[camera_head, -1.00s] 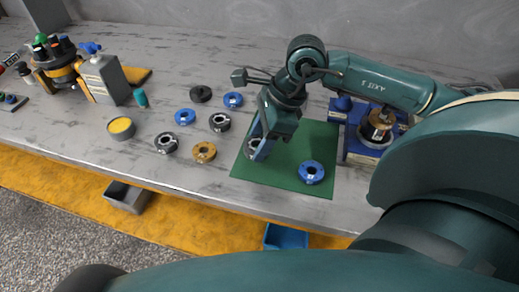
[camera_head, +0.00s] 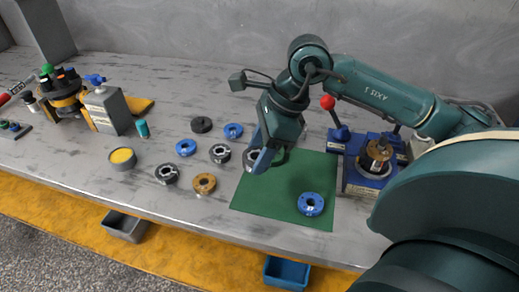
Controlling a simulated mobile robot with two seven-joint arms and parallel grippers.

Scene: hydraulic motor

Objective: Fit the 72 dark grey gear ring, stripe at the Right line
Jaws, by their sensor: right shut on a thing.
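My right gripper (camera_head: 262,160) is shut on a dark grey ring (camera_head: 251,159), seen at the upper left edge of the green mat (camera_head: 270,200). The fingers hide part of the ring, and its stripe cannot be made out. The ring seems held above the surface. The blue fixture (camera_head: 365,180) stands right of the mat and carries a brass-and-dark motor part (camera_head: 377,155) with an upright shaft. No line marking on it is readable. My left gripper is not in view.
A blue ring (camera_head: 311,204) lies on the mat. Left of it lie several loose rings, among them a brown one (camera_head: 204,183) and a dark grey one (camera_head: 167,174). A red-knobbed lever (camera_head: 328,103) rises beside the fixture. A yellow-topped tin (camera_head: 122,158) stands farther left.

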